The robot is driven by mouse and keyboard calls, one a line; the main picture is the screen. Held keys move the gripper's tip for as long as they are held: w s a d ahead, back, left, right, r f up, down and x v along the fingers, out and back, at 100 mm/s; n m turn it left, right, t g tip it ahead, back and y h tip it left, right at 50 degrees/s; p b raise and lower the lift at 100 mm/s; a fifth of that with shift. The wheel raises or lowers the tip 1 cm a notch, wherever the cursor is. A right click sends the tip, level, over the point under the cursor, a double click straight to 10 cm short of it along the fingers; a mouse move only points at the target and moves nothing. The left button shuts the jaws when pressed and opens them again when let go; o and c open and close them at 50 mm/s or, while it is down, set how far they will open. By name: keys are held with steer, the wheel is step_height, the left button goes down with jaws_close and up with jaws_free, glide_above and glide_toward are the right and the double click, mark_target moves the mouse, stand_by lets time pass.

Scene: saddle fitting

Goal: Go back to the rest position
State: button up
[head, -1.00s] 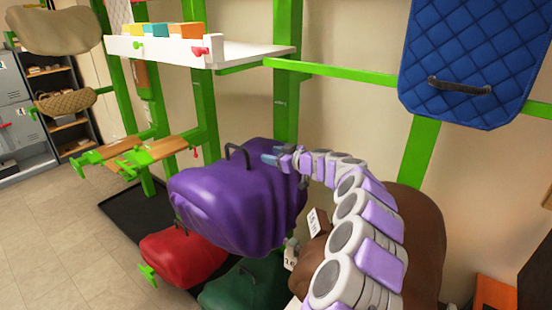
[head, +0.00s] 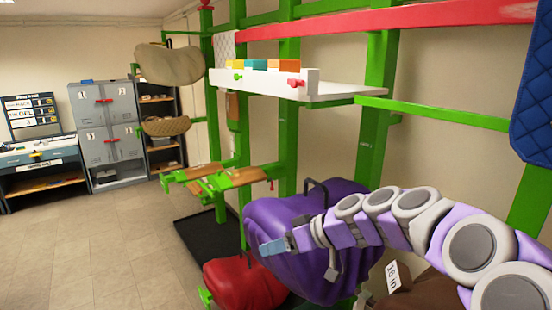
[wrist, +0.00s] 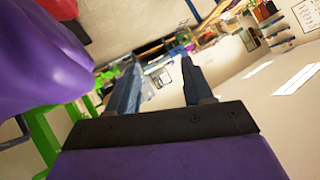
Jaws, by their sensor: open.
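My gripper (head: 273,246) shows in the head view at the end of my purple and grey arm, in front of the purple saddle (head: 300,215). In the wrist view its two blue-grey fingers (wrist: 158,82) stand apart with nothing between them. The purple saddle fills the upper left of the wrist view (wrist: 40,60), beside the fingers. Whether the gripper touches the saddle cannot be told. My arm hides part of the saddle's right side.
A red saddle (head: 245,285) sits below the purple one. A green rack (head: 285,140) carries a white shelf (head: 340,90) and wooden arms (head: 240,178). Grey lockers (head: 105,120) and a desk (head: 40,160) stand at the back left. Open floor (head: 120,255) lies to the left.

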steer(key=s+a+f+g+h+b, duration=0.15)
steer(key=s+f, duration=0.25)
steer(key=s, duration=0.6)
steer(key=s+d+f+m+g+h+b, duration=0.1)
steer(key=s+d+f+m+h, duration=0.2)
steer(key=s, duration=0.6)
steer(key=s+d+f+m+g+h+b, duration=0.2)
steer(key=s+d+f+m+h, duration=0.1)
steer(key=s+d+f, duration=0.4)
steer(key=s+d+f+m+g+h+b, duration=0.1)
steer(key=s+d+f, duration=0.4)
steer(key=s, duration=0.6)
steer(key=shift+s+f+m+h+b, duration=0.4)
steer(key=shift+m+h, duration=0.5)
steer(key=shift+h, duration=0.15)
steer(key=shift+w, duration=0.1)
